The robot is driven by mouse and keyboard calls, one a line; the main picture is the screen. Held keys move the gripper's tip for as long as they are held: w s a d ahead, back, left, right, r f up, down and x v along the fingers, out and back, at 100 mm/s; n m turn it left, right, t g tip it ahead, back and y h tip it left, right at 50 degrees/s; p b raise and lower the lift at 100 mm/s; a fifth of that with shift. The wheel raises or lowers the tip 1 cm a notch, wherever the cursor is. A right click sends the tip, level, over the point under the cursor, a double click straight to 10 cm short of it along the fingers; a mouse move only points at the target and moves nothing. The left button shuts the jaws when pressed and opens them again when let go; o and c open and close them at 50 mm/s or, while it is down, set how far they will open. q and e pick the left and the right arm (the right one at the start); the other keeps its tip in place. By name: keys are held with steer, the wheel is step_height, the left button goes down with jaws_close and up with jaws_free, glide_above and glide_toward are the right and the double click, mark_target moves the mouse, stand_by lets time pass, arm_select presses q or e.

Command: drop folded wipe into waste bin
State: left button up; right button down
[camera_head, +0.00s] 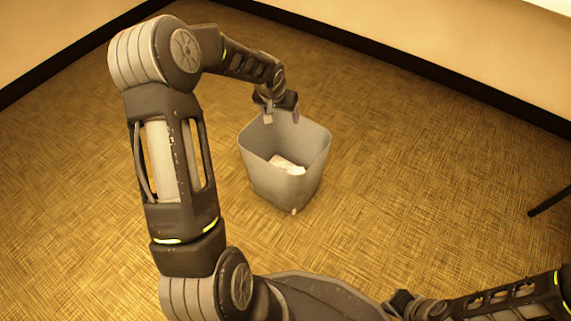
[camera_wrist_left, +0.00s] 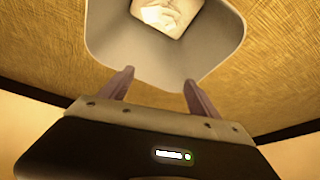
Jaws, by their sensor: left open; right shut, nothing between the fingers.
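The waste bin (camera_head: 258,178) is a grey, open-topped tub standing on the floor in the head view. A pale folded wipe (camera_head: 287,165) lies inside it, low down. In the left wrist view the bin (camera_wrist_left: 120,45) opens below the fingers, and the wipe (camera_wrist_left: 165,12) shows at its bottom, cut by the picture's top edge. My left gripper (camera_head: 283,117) is over the bin's far rim, open and empty; its two fingers (camera_wrist_left: 155,85) are apart with nothing between them. My right gripper (camera_head: 400,302) is low at the bottom edge, shut, partly hidden, away from the bin.
The woven tan floor (camera_head: 400,150) is clear around the bin. Pale walls with a dark skirting (camera_head: 400,68) run along the back. A thin dark bar (camera_head: 548,203) juts in at the right edge.

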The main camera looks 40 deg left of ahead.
arm_select(q)
steer(key=p+v, duration=0.2)
steer(key=v, duration=0.5)
steer(key=shift+r+p, duration=0.2)
steer(key=shift+p, duration=0.2)
steer(key=shift+s, duration=0.2)
